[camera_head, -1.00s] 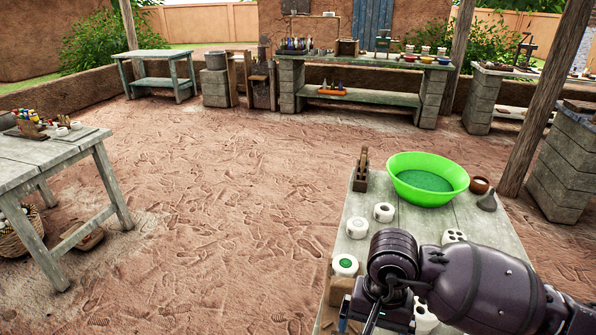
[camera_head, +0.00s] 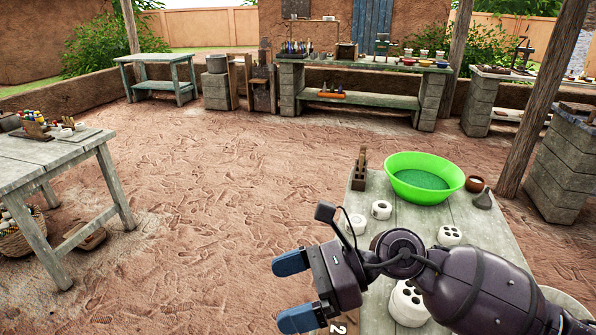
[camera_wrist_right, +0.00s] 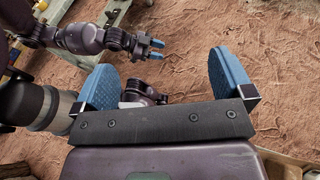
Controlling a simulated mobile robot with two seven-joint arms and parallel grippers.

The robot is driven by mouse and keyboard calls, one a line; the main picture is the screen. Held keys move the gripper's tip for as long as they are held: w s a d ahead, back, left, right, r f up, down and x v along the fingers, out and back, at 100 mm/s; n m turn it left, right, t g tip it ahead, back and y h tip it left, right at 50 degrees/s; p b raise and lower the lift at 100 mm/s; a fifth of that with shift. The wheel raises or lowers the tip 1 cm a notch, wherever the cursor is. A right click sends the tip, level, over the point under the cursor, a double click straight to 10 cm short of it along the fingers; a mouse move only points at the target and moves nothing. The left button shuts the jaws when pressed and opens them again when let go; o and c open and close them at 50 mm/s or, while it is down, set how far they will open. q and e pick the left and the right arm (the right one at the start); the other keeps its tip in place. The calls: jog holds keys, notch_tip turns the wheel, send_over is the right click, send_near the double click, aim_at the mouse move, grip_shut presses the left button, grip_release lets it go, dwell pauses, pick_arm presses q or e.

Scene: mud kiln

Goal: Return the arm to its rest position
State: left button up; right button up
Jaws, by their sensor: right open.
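My right gripper (camera_head: 284,291) is at the bottom centre of the head view, in front of the near table (camera_head: 400,228). Its two blue fingers point left and stand wide apart, with nothing between them. In the right wrist view the same fingers (camera_wrist_right: 165,80) frame bare ground and part of my own body. My left gripper (camera_wrist_right: 152,48) shows small in the upper part of the wrist view, its two blue fingers apart and empty. It is not in the head view.
The near table bears a green basin (camera_head: 423,180), a small brown bowl (camera_head: 475,184), a wooden plane-like tool (camera_head: 360,171) and white pieces (camera_head: 381,209). Another table (camera_head: 62,154) stands at left, a workbench (camera_head: 365,102) at the back. The earth floor between is clear.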

jog(key=w+d+r+m+t+y, duration=0.25)
jog(key=m+t, duration=0.35)
jog(key=m, duration=0.4)
jog(key=w+d+r+m+t+y, duration=0.1)
jog(key=w+r+m+t+y, duration=0.3)
jog(key=m, duration=0.5)
jog(key=w+d+f+m+t+h, duration=0.4)
jog(key=d+f+m+t+h, duration=0.75)
jog(key=m, duration=1.05)
jog(key=s+d+f+m+g+h, duration=0.2)
jog(key=s+d+f+m+h, duration=0.15)
jog(key=f, duration=0.35)
jog(key=s+d+f+m+g+h, duration=0.25)
jog(key=s+d+f+m, duration=0.2)
jog(key=f, duration=0.25)
jog(key=s+d+f+m+g+h, duration=0.1)
jog(key=s+d+f+m, duration=0.1)
jog(key=s+f, duration=0.3)
jog(key=s+d+f+m+g+h, duration=0.2)
jog(key=s+f, duration=0.3)
jog(key=s, duration=0.5)
jog(key=shift+s+d+f+h, duration=0.25)
jog(key=shift+s+d+h, duration=0.05)
jog(key=shift+d, duration=0.45)
